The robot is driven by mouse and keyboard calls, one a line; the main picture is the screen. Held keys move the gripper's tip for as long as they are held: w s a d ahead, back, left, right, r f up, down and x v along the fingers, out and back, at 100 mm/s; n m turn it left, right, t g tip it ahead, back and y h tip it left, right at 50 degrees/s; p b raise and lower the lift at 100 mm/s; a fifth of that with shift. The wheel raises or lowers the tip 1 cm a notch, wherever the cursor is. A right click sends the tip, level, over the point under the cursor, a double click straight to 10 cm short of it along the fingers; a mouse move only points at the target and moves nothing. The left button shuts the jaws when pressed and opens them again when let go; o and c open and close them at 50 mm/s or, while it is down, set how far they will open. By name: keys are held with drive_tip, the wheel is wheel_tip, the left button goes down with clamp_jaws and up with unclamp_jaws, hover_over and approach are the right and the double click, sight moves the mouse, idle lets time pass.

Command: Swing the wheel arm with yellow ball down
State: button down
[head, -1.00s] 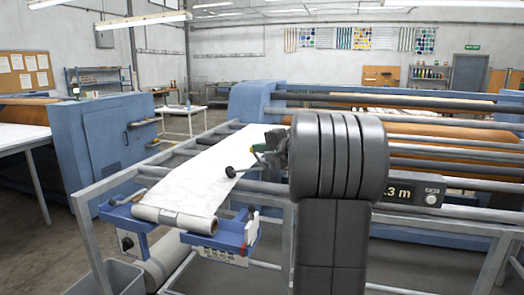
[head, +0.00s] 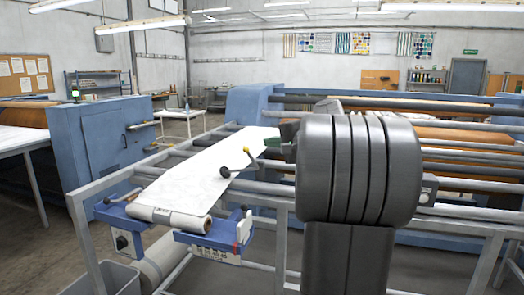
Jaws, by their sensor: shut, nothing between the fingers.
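The yellow ball (head: 246,149) sits at the end of a short thin wheel arm, pointing up and to the left beside the white sheet. A second arm of the wheel ends in a black ball (head: 225,171), lower and to the left. The wheel's hub is hard to make out and partly hidden by my arm. My gripper (head: 276,141) is shut and empty, just right of the yellow ball and apart from it. My large grey arm link hides much of the gripper's surroundings.
The white sheet (head: 205,175) runs down to a roll (head: 172,216) on a blue bracket frame (head: 205,240). Grey rails (head: 265,188) and the blue press (head: 247,104) surround the wheel. A grey bin (head: 115,280) stands at lower left.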

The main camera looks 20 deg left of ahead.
drive_tip(key=v, duration=0.2)
drive_tip(key=r+v, duration=0.1)
drive_tip(key=v, duration=0.2)
drive_tip(key=shift+a+f+b, duration=0.1)
drive_tip(key=shift+a+b, duration=0.05)
drive_tip(key=shift+b, duration=0.15)
